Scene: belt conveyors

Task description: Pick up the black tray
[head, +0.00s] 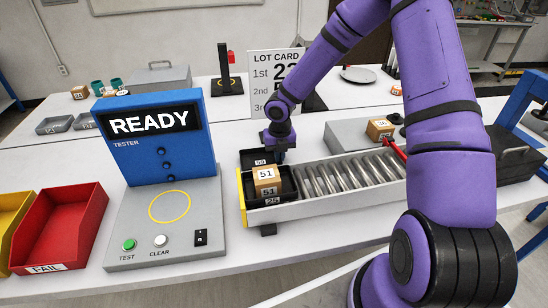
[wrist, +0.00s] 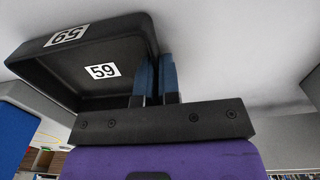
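A black tray (head: 252,156) marked 59 is at the left end of the roller conveyor, behind a second black tray (head: 284,196) marked 25. The second tray holds a cardboard box (head: 266,180) marked 51. My gripper (head: 279,154) is at the right side of the tray marked 59. In the wrist view this tray (wrist: 115,85) looks empty, with a 59 label on its floor and another on its wall. My gripper's blue fingers (wrist: 157,78) are close together, one on each side of the tray's wall, and look shut on it. The tray's underside is hidden.
The roller conveyor (head: 345,180) runs right from the trays. A blue tester (head: 158,140) reading READY stands to the left, with a red FAIL bin (head: 60,225) beyond it. A lot card (head: 270,75) stands behind. Another box (head: 380,129) sits at the back right.

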